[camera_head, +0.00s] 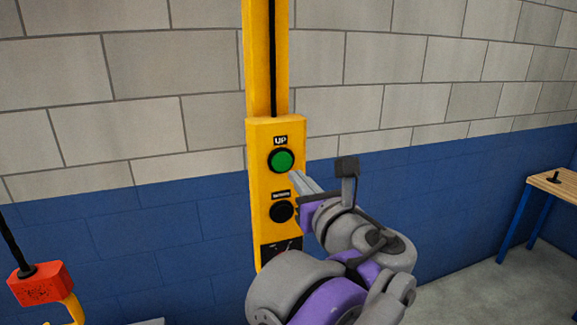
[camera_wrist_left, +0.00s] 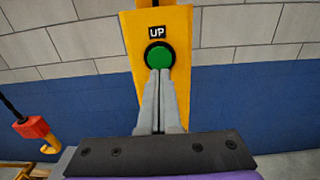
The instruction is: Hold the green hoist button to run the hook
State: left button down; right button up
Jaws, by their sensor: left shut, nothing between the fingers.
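The green hoist button (camera_head: 281,160) sits in a dark ring under an "UP" label on the yellow panel (camera_head: 262,190). It also shows in the left wrist view (camera_wrist_left: 159,56), straight beyond my fingertips. My left gripper (camera_head: 294,177) is shut and empty, its tips just below and right of the green button in the head view. In the left wrist view the tips (camera_wrist_left: 160,71) overlap the button's lower edge; I cannot tell whether they touch it. The red hook block (camera_head: 40,284) with its yellow hook (camera_head: 73,308) hangs at the lower left. My right gripper is not in view.
A black button (camera_head: 281,211) sits below the green one on the panel. A yellow post (camera_head: 266,60) with a black cable rises above it, before a grey and blue block wall. A wooden-topped table (camera_head: 555,184) with blue legs stands at the right.

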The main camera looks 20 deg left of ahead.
aim_at(283, 161)
pick_arm(q)
jog(key=x, duration=0.6)
jog(key=shift+w, duration=0.1)
